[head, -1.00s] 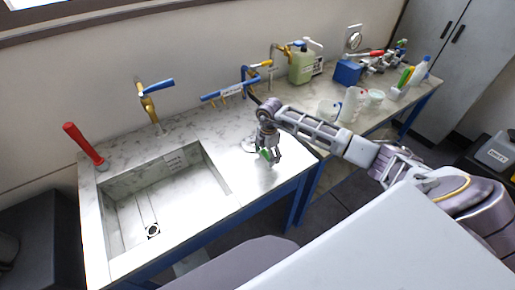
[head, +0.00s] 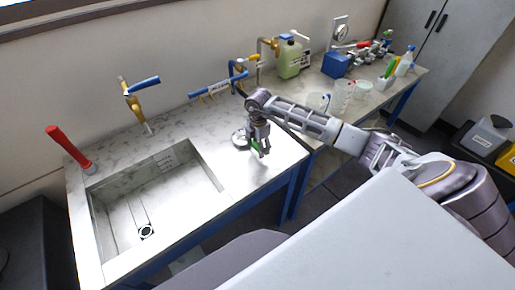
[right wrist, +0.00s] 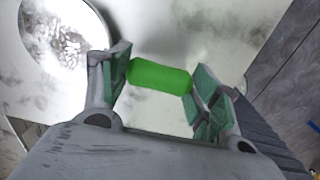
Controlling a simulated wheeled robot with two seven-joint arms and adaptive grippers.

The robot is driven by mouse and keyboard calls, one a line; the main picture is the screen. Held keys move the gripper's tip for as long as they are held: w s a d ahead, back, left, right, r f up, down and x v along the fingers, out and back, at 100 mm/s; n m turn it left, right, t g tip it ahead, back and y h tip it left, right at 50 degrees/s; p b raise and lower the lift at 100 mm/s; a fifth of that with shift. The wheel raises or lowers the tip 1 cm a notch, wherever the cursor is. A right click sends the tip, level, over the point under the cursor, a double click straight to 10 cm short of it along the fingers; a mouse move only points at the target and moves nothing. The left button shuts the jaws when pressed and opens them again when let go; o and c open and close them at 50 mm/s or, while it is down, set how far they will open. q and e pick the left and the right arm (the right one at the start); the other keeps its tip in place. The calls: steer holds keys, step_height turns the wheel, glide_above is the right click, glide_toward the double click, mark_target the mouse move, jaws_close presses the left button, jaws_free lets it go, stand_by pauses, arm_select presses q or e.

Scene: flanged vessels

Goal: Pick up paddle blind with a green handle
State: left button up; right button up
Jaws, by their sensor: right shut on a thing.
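The green handle of the paddle blind (right wrist: 160,76) lies across between the finger pads of my right gripper (right wrist: 163,84) in the right wrist view. The gripper is shut on it. In the head view my right gripper (head: 260,147) points down over the worktop, right of the sink, with a bit of green between its fingers. A round, shiny metal disc (right wrist: 65,33) shows beside it in the wrist view, and as a grey disc (head: 239,138) in the head view. I cannot tell whether the disc joins the handle. My left gripper is out of view.
A sink (head: 158,200) is set in the marble worktop to the left. Beakers (head: 340,97), a green canister (head: 288,58) and a blue box (head: 336,65) stand on the farther bench.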

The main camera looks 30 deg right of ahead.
steer(key=shift+r+b, duration=0.65)
steer(key=shift+r, duration=3.7)
